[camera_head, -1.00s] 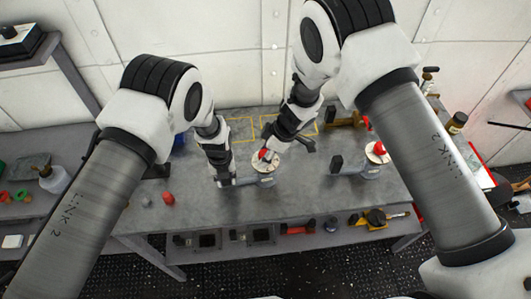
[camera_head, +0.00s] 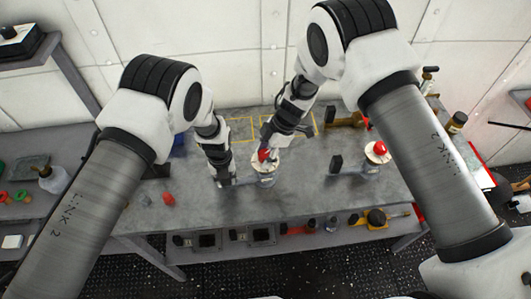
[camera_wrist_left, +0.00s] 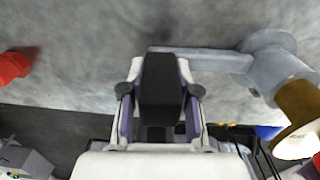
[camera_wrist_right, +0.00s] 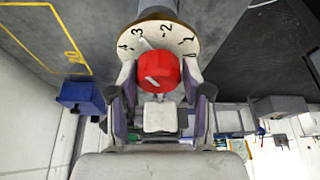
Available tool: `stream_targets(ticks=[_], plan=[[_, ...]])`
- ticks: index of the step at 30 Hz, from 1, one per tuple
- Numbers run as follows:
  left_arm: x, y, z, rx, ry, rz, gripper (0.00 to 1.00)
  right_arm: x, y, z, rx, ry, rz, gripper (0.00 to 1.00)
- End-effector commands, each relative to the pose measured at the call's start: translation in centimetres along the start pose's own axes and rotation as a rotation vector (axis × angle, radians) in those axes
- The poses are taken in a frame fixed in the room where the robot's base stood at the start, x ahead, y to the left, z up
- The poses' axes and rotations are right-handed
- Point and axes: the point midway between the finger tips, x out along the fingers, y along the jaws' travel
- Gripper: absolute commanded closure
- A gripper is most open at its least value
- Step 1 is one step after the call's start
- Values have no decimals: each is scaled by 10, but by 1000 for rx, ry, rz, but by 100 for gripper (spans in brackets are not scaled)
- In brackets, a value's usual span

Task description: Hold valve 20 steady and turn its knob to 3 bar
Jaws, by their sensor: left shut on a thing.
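The valve (camera_head: 265,180) stands on the bench, a grey body with a pale round dial and red knob (camera_wrist_right: 160,70) on top. My left gripper (camera_head: 222,181) is shut on the black end block (camera_wrist_left: 160,80) of the valve's side pipe (camera_wrist_left: 208,60). The valve body (camera_wrist_left: 275,65) shows at right in the left wrist view. My right gripper (camera_wrist_right: 160,105) is open at the knob, one finger on each side with gaps. The dial (camera_wrist_right: 205,40) reads 4, 3, 2, 1, 0. A white mark shows on the knob's lower left; its exact reading is unclear.
A second valve with a red knob (camera_head: 380,148) stands to the right on the bench (camera_head: 200,215). Small red (camera_head: 168,198) and grey pieces lie at its left front. Yellow outlines (camera_wrist_right: 75,62) mark the bench behind. Several items sit on the lower shelf.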

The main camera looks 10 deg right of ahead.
Motion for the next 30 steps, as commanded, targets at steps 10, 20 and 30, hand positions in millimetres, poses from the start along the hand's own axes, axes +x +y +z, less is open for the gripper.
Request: stream_targets(ticks=[10, 20, 30], plan=[[1, 0, 0, 0, -2, -1, 100, -1, 1, 0, 1, 0, 3, 32], [1, 0, 0, 0, -2, -1, 100, -62, 1, 0, 1, 0, 8, 32], [1, 0, 0, -1, -2, -1, 100, -120, -2, 0, 1, 0, 3, 32]])
